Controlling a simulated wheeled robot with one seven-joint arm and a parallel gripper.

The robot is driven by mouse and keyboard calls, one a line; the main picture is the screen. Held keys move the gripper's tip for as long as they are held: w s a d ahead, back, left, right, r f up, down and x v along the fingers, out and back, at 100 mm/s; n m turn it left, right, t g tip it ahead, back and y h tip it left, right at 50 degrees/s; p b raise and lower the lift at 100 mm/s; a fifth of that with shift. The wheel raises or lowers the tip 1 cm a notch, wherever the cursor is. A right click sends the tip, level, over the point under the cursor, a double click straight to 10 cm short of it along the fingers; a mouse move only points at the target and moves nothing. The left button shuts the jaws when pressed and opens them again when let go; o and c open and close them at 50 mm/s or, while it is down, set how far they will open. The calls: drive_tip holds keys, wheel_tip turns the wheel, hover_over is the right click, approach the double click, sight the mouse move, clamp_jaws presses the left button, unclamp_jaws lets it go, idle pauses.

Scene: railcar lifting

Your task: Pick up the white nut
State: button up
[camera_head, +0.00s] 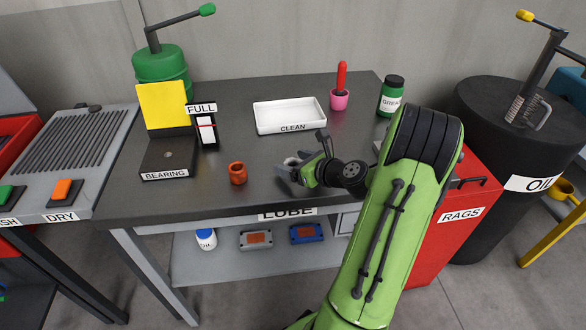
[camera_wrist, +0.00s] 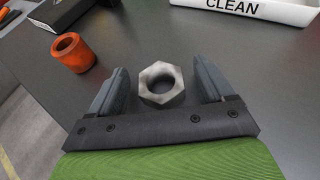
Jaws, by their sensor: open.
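The white nut (camera_wrist: 161,84) is a pale, off-white hexagonal ring lying flat on the dark table. In the wrist view it sits between and slightly beyond the two dark fingers of my gripper (camera_wrist: 164,88), with a gap on each side. My gripper is open and empty. In the head view my gripper (camera_head: 296,168) hangs over the front middle of the table, and the nut (camera_head: 291,161) is mostly hidden by it.
An orange-brown bushing (camera_head: 237,173) stands left of my gripper, also in the wrist view (camera_wrist: 73,53). A white CLEAN tray (camera_head: 290,116) lies behind. A black BEARING box (camera_head: 167,158) is at the left. A pink cup (camera_head: 339,100) and green jar (camera_head: 391,96) stand at the back right.

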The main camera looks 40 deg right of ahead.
drive_tip(key=c, duration=1.2)
drive_tip(key=shift+r, duration=0.15)
